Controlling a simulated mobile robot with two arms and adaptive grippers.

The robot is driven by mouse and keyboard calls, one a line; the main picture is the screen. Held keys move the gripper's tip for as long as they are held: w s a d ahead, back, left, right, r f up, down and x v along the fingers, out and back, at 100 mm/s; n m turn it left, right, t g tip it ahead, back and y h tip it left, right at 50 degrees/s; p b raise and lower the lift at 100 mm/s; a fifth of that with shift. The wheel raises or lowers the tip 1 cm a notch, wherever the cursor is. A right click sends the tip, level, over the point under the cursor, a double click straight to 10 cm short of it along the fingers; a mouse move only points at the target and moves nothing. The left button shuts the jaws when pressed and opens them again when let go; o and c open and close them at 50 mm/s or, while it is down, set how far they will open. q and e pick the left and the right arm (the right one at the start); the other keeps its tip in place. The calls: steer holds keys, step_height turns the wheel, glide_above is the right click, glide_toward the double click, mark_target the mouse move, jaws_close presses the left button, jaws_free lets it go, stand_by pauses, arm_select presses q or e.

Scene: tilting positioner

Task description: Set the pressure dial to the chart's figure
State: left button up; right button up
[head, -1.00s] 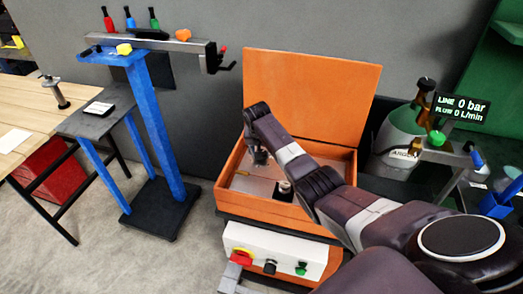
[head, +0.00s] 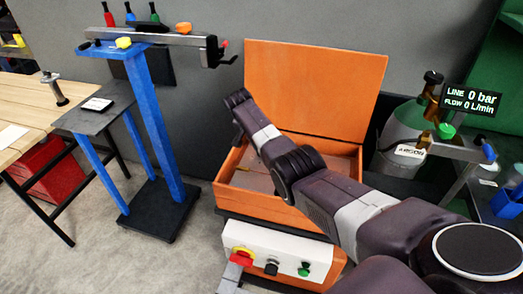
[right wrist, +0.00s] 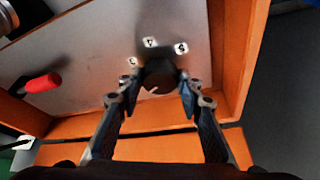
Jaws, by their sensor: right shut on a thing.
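The dial is a black round knob (right wrist: 158,74) with a short white pointer line, on the grey panel inside an orange box, in the right wrist view. Small white number tags (right wrist: 150,42) stand around it; their figures are hard to read. My right gripper (right wrist: 161,88) has one finger on each side of the knob and is shut on it. In the head view my right arm reaches into the orange box (head: 316,95) and hides the knob and the gripper. A display (head: 472,98) reads LINE 0 bar, FLOW 0 L/min. No readable chart shows. My left gripper is not in view.
A red-handled tool (right wrist: 42,83) lies on the panel beside the box wall. A white control strip (head: 285,252) with several knobs is on the box's front. A grey argon cylinder (head: 408,128) stands right; a blue stand (head: 157,130) and wooden table (head: 30,105) stand left.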

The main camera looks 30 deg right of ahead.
stand_by(0.3)
steer(key=o, duration=1.2)
steer(key=shift+c, duration=0.2)
steer(key=v, duration=1.2)
steer(key=shift+d, duration=0.1)
